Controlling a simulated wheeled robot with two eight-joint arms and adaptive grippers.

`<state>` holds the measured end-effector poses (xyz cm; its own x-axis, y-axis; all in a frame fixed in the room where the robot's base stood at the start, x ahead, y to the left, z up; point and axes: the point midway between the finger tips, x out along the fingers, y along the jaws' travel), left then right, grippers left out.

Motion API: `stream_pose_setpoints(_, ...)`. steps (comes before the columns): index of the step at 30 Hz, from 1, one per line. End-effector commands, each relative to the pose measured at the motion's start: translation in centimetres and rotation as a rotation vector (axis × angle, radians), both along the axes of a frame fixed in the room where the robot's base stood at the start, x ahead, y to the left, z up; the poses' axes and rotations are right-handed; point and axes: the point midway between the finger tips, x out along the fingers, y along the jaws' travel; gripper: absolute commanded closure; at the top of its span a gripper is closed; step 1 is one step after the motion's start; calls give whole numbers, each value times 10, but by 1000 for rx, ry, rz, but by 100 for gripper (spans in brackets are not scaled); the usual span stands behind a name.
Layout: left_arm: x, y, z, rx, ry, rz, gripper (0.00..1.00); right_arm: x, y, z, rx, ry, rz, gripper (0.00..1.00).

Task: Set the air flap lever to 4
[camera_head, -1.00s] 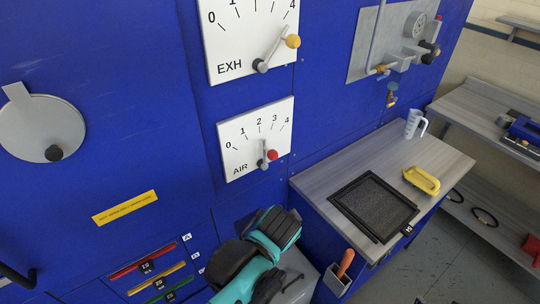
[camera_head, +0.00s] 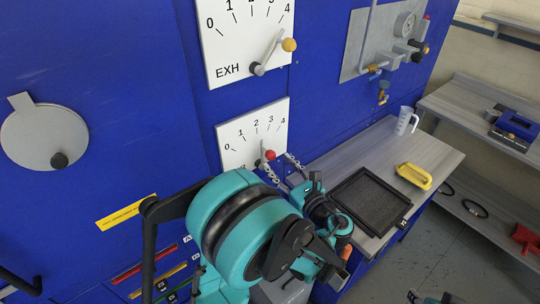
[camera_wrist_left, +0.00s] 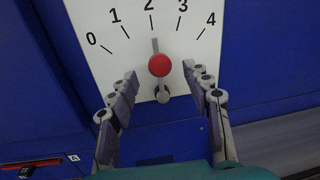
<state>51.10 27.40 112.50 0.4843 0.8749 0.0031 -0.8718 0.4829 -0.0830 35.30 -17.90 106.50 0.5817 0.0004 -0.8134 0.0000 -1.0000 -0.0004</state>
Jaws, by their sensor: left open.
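The air flap dial is a white plate (camera_head: 235,143) marked 0 to 4, low on the blue panel; it fills the upper part of the left wrist view (camera_wrist_left: 95,17). Its lever has a red knob (camera_wrist_left: 160,65), also seen in the head view (camera_head: 270,155). The grey pointer (camera_wrist_left: 155,45) stands nearly upright, close to the 2 mark. My left gripper (camera_wrist_left: 163,80) is open, its jointed fingers on either side of the lever just below and around the knob, with no clear contact. In the head view my left arm and fingers (camera_head: 283,168) hide the dial's lower part.
The EXH dial (camera_head: 245,35) with its yellow-knobbed lever (camera_head: 289,45) sits directly above. To the right, a grey worktop (camera_head: 440,157) holds a black framed mesh tray (camera_head: 370,200), a yellow item (camera_head: 413,176) and a clear jug (camera_head: 404,120).

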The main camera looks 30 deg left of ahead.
Motion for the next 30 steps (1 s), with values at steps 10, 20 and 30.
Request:
stream_pose_setpoints(10, 24, 44, -1, -3, -1, 2, 51, 0, 0, -7, 0, 0, 0, 60)
stream_pose_setpoints(20, 27, 49, 0, -3, -2, 0, 51, 0, 0, -7, 0, 0, 0, 60)
stream_pose_setpoints(30, 27, 49, 0, -4, -1, 0, 100, 0, 0, -7, 0, 0, 0, 60)
